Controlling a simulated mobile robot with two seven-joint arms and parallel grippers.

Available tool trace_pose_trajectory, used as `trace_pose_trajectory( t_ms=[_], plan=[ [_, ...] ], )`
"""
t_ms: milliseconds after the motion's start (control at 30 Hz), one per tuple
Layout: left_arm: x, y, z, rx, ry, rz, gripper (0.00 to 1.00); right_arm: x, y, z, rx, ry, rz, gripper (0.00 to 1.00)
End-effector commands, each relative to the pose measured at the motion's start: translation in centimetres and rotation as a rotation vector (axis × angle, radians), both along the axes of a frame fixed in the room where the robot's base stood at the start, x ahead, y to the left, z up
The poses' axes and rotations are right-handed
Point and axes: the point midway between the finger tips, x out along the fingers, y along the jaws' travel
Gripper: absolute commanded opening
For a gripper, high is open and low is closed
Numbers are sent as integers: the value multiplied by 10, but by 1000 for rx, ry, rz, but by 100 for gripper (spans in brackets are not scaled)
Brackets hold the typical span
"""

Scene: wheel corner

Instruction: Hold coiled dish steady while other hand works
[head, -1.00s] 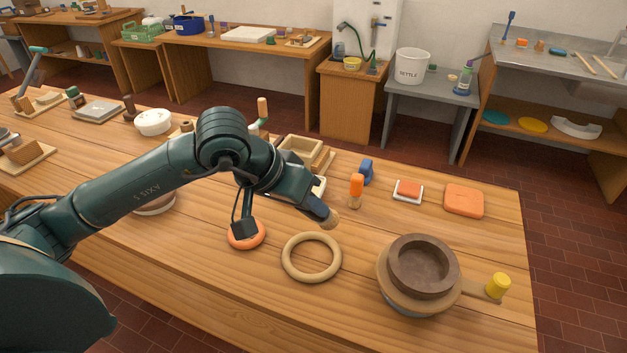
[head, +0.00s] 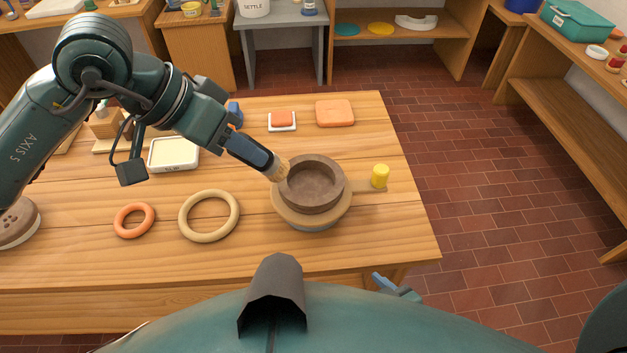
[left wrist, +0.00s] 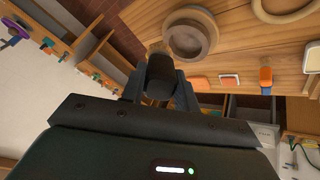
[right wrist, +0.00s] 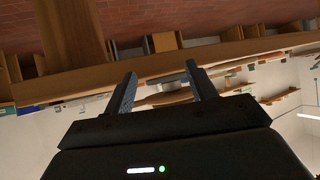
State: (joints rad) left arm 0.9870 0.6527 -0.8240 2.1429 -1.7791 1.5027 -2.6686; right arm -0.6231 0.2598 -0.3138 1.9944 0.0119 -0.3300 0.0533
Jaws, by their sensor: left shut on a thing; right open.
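The coiled dish (head: 331,200) is a dark brown, round-walled bowl on a round tan wheel (head: 283,212) with a side arm and a yellow knob (head: 380,175). The dish shows at the top of the left wrist view (left wrist: 186,41). My left gripper (head: 245,148) is shut on a dark-handled tool (left wrist: 160,75) with a tan, brush-like tip (head: 280,170). That tip overlaps the dish's left rim in the head view; I cannot tell whether it touches.
A beige ring (head: 209,237) and an orange ring (head: 134,232) lie left of the dish. A white tray (head: 174,153), an orange sponge-like piece on a white dish (head: 282,120) and an orange slab (head: 334,113) lie behind. The table's right end is mostly clear.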

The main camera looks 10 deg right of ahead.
Motion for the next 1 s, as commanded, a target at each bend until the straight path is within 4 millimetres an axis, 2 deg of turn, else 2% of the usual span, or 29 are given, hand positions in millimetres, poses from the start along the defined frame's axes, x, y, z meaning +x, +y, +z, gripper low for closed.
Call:
trace_pose_trajectory(
  t_ms=[33,100,233,400,500,600,700,867,1000],
  plan=[
    [0,0,0,-1,-1,0,8,18,5,24,-1,-72,44,56],
    [0,0,0,-1,0,1,8,37,14,58,-6,-166,106,56],
    [0,0,0,0,-1,2,8,60,36,130,-20,-353,250,56],
    [0,0,0,0,-1,2,8,59,62,216,-49,-577,441,56],
    [0,0,0,0,0,2,8,49,73,253,-67,-678,535,56],
    [0,0,0,0,0,2,8,37,80,277,-82,-743,603,56],
    [0,0,0,0,0,2,8,30,84,289,-89,-777,641,56],
    [0,0,0,0,0,2,8,34,93,295,-90,-794,653,56],
    [0,0,0,0,0,2,8,47,112,296,-88,-796,654,56]
  ],
)
